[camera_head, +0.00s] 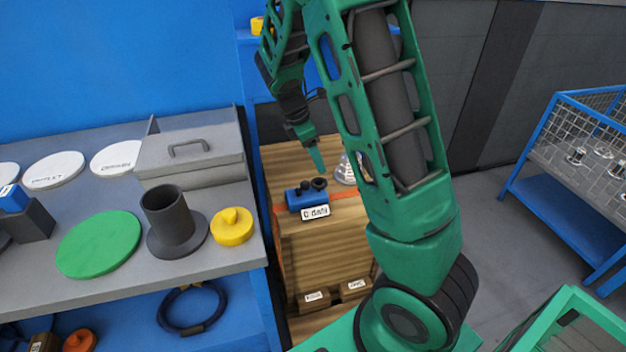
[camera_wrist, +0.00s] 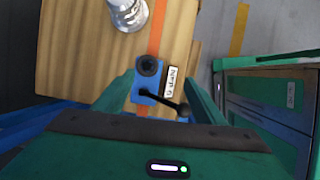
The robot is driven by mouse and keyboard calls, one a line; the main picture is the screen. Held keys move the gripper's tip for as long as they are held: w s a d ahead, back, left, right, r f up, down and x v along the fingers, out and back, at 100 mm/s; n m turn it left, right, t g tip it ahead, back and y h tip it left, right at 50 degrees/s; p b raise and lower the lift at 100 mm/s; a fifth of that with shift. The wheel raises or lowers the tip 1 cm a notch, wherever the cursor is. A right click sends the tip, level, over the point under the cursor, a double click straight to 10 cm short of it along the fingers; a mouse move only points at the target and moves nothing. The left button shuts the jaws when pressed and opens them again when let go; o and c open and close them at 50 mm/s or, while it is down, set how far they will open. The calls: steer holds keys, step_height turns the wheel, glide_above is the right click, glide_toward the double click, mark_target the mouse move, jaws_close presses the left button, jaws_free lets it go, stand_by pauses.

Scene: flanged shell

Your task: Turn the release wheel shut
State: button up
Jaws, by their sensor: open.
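A small blue device (camera_head: 306,198) with dark round parts on top sits on the wooden crate top. Its white tag (camera_head: 315,212) appears to read "0 daN". A black round knob (camera_head: 319,183), possibly the release wheel, stands on it. The wrist view shows the blue body (camera_wrist: 146,84), a dark round knob (camera_wrist: 149,66) and a thin black lever (camera_wrist: 160,99) with a ball-like end. My gripper (camera_head: 317,164) points down just above the device. In the wrist view my gripper (camera_wrist: 160,92) is open, its green fingers either side of the lever. Contact cannot be told.
A clear, flanged shell (camera_head: 345,170) stands beside the device on the crate (camera_head: 325,250). A grey bench (camera_head: 110,295) at left holds a green disc (camera_head: 99,244), a dark flanged tube (camera_head: 168,215) and a yellow cap (camera_head: 232,227). A blue mesh cart (camera_head: 570,190) stands right.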

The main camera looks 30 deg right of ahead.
mark_target(318, 182)
steer(key=w+d+f+n, duration=0.1)
steer(key=f, duration=0.3)
steer(key=w+d+f, duration=0.1)
steer(key=f, duration=0.3)
steer(key=w+d+f+n, duration=0.1)
steer(key=f, duration=0.3)
steer(key=shift+w+f+n+h, duration=0.15)
steer(key=shift+f+n+h, duration=0.15)
steer(key=shift+h, duration=0.1)
steer(key=shift+a, duration=0.15)
steer(key=c, duration=1.1)
